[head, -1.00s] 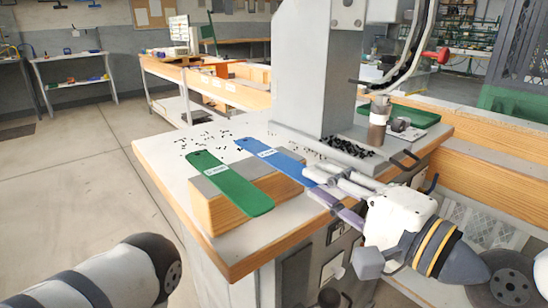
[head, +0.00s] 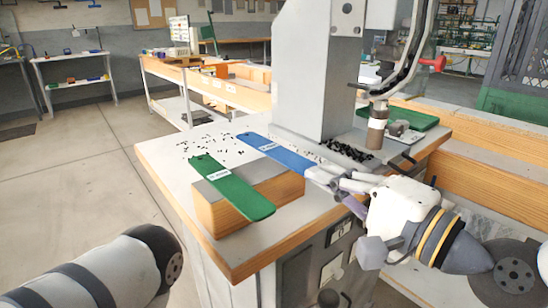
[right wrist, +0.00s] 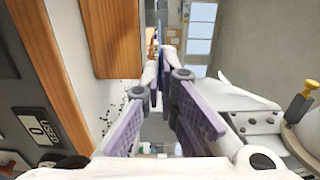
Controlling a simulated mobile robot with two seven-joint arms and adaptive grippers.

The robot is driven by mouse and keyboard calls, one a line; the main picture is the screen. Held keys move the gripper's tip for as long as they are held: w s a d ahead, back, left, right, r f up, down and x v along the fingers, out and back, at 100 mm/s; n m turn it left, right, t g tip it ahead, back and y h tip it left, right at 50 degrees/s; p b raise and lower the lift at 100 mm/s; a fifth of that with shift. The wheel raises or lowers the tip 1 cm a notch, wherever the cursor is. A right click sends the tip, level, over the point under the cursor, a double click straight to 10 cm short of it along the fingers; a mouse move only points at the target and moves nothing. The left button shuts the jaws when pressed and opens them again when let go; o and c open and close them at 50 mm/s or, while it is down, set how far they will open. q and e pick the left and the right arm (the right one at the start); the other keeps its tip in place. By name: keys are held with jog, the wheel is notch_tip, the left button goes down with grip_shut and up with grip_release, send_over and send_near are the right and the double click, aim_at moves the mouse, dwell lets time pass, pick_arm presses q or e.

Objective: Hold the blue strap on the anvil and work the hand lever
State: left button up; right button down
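The blue strap (head: 277,152) is a long flat piece with a white label, at the foot of the grey press column (head: 318,75) in the head view. My right gripper (head: 328,177) is at the strap's near right end, its fingers closed on that end. In the right wrist view the fingertips (right wrist: 160,72) come together on a thin blue edge. A red-tipped handle (head: 438,62), perhaps the hand lever, sticks out right of the column. The anvil cannot be made out. My left arm shows at lower left; its gripper is out of view.
A green strap (head: 230,187) lies across a wooden block (head: 217,213) at the front of the table (head: 262,242). Small black pieces (head: 346,150) lie scattered by the column.

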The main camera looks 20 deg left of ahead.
pick_arm(q)
jog(key=shift+w+r+p, duration=0.4)
jog(key=shift+r+p, duration=0.05)
pick_arm(e)
jog(key=v, duration=0.9)
jog(key=shift+f, duration=0.1)
